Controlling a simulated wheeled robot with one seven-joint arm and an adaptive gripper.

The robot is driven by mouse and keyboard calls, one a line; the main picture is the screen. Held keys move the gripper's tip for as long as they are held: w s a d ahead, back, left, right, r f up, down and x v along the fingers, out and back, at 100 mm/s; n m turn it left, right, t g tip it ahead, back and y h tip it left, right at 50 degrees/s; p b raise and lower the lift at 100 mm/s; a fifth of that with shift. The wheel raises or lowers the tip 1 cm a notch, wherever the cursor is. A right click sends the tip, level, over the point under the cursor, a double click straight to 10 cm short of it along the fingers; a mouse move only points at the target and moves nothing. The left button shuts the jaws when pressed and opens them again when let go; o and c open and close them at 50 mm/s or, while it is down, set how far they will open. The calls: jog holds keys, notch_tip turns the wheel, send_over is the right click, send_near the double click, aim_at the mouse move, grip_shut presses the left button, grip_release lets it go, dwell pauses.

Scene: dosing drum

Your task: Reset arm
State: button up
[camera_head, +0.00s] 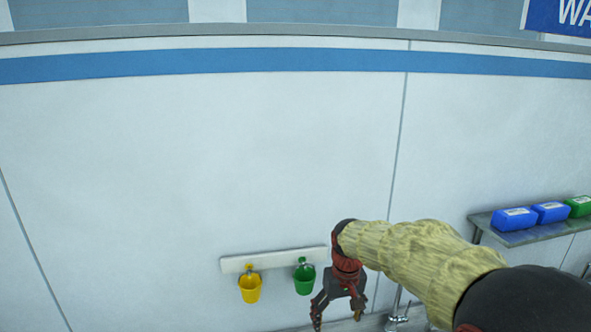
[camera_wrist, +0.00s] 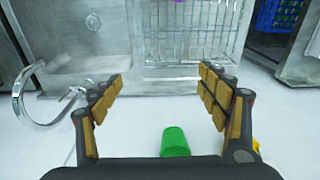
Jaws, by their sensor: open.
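My gripper (camera_head: 338,307) hangs at the end of my arm, pointing down, near the lower middle of the head view. In the wrist view my gripper (camera_wrist: 165,88) has its two padded fingers spread wide, with nothing held between them. A green cup (camera_wrist: 175,141) shows below the fingers in the wrist view, near the palm edge and apart from the pads. In the head view a yellow cup (camera_head: 250,288) and a green cup (camera_head: 304,279) hang on a white wall rail, left of my gripper.
A metal shelf (camera_head: 490,230) at the right holds blue containers (camera_head: 514,219) and a green one (camera_head: 579,206). The wrist view shows a curved metal tap (camera_wrist: 38,100), a wire rack (camera_wrist: 190,40) and a blue crate (camera_wrist: 278,15). The wall left of the cups is clear.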

jog(key=s+d+f+t+b, duration=0.1)
jog(key=s+d+f+b, duration=0.1)
jog(key=s+f+b, duration=0.2)
jog(key=s+d+f+m+t+b, duration=0.1)
jog(key=s+d+f+t+b, duration=0.1)
jog(key=s+b, duration=0.9)
jog(key=s+d+f+m+t+b, duration=0.1)
jog(key=s+d+f+b, duration=0.3)
jog(key=s+f+b, duration=0.3)
jog(key=s, duration=0.5)
jog(key=shift+s+t, duration=0.35)
jog(key=shift+t, duration=0.05)
jog(key=shift+d, duration=0.1)
